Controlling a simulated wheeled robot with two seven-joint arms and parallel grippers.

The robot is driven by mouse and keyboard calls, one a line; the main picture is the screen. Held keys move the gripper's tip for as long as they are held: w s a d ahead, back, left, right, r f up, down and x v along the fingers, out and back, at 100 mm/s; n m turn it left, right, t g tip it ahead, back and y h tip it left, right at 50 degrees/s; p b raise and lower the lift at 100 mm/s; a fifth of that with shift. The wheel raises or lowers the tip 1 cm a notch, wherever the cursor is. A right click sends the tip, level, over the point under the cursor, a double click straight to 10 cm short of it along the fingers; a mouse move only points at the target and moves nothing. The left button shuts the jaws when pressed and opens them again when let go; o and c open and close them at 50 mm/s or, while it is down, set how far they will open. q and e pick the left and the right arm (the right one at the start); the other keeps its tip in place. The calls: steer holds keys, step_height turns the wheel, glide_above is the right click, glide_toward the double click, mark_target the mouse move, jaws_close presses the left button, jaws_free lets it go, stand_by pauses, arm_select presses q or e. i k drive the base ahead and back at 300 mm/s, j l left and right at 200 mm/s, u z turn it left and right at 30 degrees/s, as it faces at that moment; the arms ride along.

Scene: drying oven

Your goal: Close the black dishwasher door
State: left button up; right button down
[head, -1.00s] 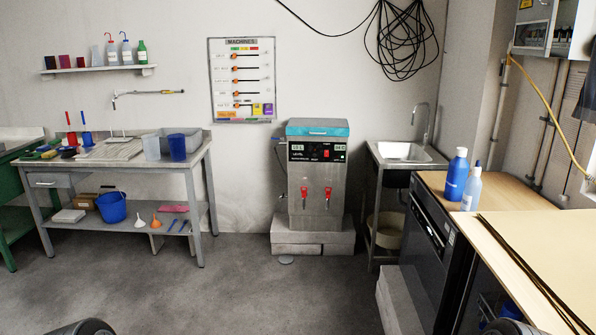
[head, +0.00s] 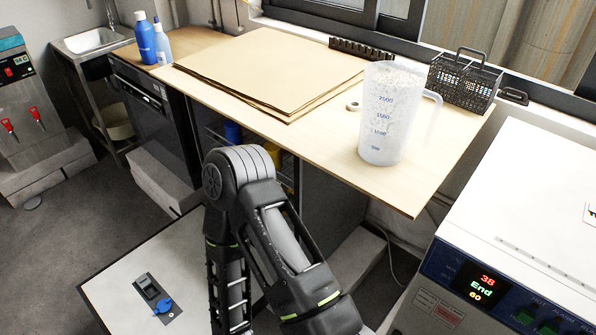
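The black dishwasher (head: 207,118) stands under the wooden counter in the head view, with a dark open front. Blue and yellow items show inside it, partly hidden by one of my arms. What looks like its door (head: 112,283) is lowered flat in front, its pale inner face up with a dark edge. A dispenser with a blue cap is set in that face. My arm stands bent in front of the opening and covers part of the door. Neither gripper is in view.
Another black appliance (head: 150,105) with a closed front stands left of the opening. The counter holds brown sheets (head: 270,65), a measuring jug (head: 385,125), a black basket (head: 460,80) and blue bottles (head: 145,40). A white oven (head: 540,220) stands at right. Grey floor is clear at left.

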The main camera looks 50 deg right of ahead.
mark_target(174, 258)
steer(key=k+j+z, duration=0.1)
steer(key=k, duration=0.3)
steer(key=j+z, duration=0.1)
steer(key=z, duration=1.35)
